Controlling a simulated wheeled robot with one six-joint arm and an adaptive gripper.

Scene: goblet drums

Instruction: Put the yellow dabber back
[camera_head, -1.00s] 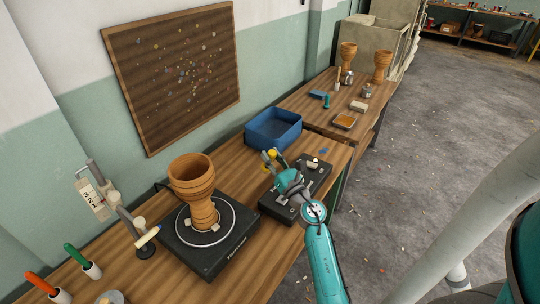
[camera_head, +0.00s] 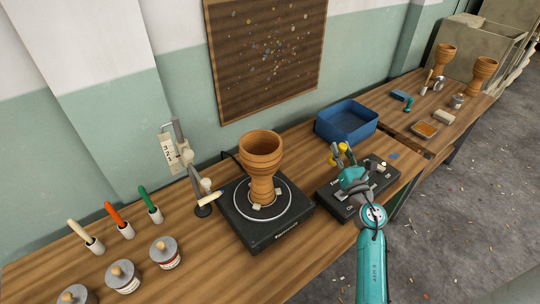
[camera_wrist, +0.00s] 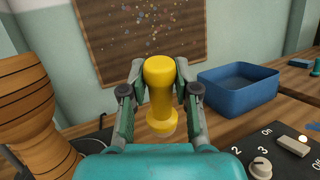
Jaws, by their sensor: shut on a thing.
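My gripper (camera_head: 342,154) is above the black control box on the bench. In the wrist view my gripper (camera_wrist: 160,95) is shut on the yellow dabber (camera_wrist: 160,75), one finger on each side. The yellow dabber (camera_head: 345,148) is upright, with a rounded top and a wider collar near its lower end. It is clear of the bench. Cream (camera_head: 80,231), orange (camera_head: 116,215) and green (camera_head: 147,199) handled tools stand in white cups at the left of the bench.
A clay goblet drum (camera_head: 262,160) stands on a black turntable (camera_head: 285,235), left of my gripper. A jointed stand (camera_head: 203,195) is beside it. Lidded jars (camera_head: 164,253) sit at the front left. A blue bin (camera_head: 347,122) is behind the control box (camera_head: 335,205).

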